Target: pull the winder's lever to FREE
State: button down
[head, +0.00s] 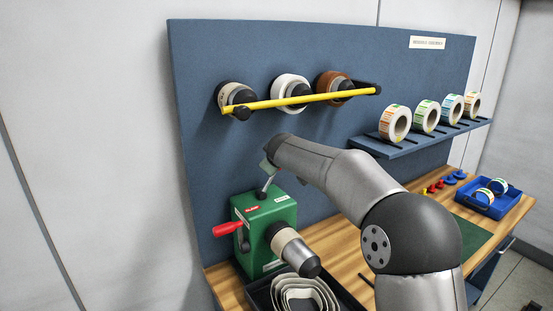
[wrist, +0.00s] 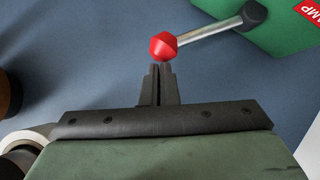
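The green winder (head: 268,228) stands at the left end of the bench, with a red label and a pale label on top. The red label's end, reading "MP", shows in the wrist view (wrist: 309,9). The grey lever (head: 268,184) rises from the winder's top and leans right. In the wrist view the lever (wrist: 208,31) runs from a black pivot to a red knob (wrist: 163,46). My gripper (wrist: 162,68) has its fingers together, tips right at the knob; contact is unclear. In the head view my gripper (head: 268,167) hides the knob.
A red crank handle (head: 228,229) sticks out left of the winder. A black tray (head: 258,292) with loose label strip lies in front. A yellow bar (head: 300,101) crosses three rolls on the blue panel above. A shelf (head: 420,146) holds several rolls at right.

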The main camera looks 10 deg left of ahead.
jog(key=shift+w+d+f, duration=0.1)
jog(key=shift+d, duration=0.05)
jog(key=s+d+r+b, duration=0.1)
jog(key=s+r, duration=0.7)
jog(key=s, duration=0.2)
jog(key=shift+r, duration=0.4)
